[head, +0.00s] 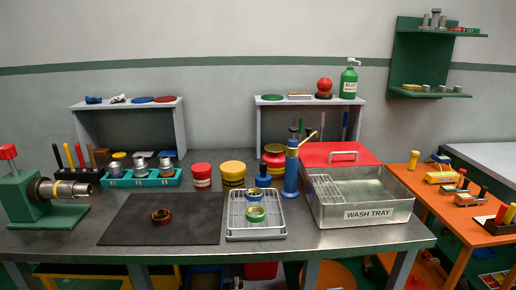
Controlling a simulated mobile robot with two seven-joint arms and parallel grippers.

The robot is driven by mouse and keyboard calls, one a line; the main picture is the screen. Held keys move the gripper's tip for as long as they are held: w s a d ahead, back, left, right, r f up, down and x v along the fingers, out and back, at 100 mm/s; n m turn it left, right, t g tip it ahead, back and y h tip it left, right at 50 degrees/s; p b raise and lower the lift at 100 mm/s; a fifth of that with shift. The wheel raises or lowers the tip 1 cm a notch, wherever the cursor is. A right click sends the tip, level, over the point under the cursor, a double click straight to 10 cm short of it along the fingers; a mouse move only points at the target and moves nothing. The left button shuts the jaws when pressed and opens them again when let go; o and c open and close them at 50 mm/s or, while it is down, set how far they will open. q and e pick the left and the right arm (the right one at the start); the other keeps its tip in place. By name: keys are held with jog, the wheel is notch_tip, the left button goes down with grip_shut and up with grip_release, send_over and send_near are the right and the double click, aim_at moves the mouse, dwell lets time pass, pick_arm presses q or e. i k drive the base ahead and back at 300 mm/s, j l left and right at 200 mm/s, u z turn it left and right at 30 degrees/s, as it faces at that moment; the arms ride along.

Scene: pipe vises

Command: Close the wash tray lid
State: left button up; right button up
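The wash tray (318,212) is a metal box with a "WASH TRAY" label on its front, at the right end of the grey workbench. Its top is open and the bare inside shows, with a wire rack at its left end. The red lid (312,153) with a pale bar handle (343,153) is at the tray's back edge, away from the opening. Whether it is hinged there or lies flat cannot be told. Neither of my grippers is in view.
A blue upright tool (291,175) stands just left of the tray. A wire tray (234,222) with a green ring sits in front of it. A dark mat (190,225) with a brown ring lies further left. An orange table (430,197) stands at right.

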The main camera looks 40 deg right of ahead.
aim_at(335, 148)
jog(key=z, duration=1.65)
jog(key=i+l+u, duration=0.1)
jog(key=l+u, duration=0.2)
jog(key=u, duration=0.15)
